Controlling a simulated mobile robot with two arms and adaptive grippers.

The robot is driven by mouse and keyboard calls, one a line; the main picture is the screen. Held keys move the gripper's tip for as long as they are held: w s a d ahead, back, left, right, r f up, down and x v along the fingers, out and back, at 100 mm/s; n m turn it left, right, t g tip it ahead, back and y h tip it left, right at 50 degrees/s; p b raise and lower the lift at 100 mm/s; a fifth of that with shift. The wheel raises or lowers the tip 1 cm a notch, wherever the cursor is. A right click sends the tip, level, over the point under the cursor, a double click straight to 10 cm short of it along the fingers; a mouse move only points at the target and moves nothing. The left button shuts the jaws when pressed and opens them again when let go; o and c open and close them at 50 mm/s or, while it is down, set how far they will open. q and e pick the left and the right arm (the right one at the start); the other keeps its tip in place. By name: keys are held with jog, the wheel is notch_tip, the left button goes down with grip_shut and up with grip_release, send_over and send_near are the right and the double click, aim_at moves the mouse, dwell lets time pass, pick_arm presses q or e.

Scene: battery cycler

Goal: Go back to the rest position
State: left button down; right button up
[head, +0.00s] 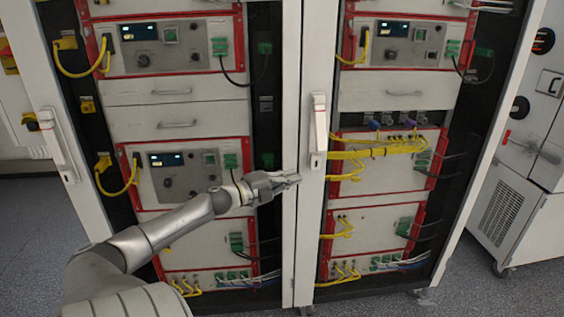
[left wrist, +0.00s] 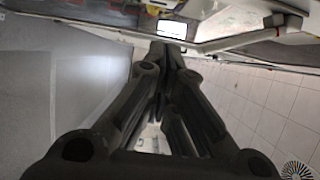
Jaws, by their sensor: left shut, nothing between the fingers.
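My left arm comes in from the lower left in the head view. I cannot tell whether the fingertips touch the post. The left wrist view shows the dark gripper fingers (left wrist: 168,60) together, with nothing held between them. My right gripper is in neither view.
Cycler units with red frames (head: 184,46) fill both cabinet bays, with yellow cables (head: 380,150) hanging in front. A white cabinet on wheels (head: 510,210) stands at the right. Grey floor (head: 510,290) is free in front of it.

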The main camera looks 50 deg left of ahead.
pick_arm(q)
jog(key=shift+s+a, duration=0.25)
jog(key=shift+s, duration=0.4)
jog(key=shift+s+a, duration=0.2)
jog(key=shift+s, duration=0.4)
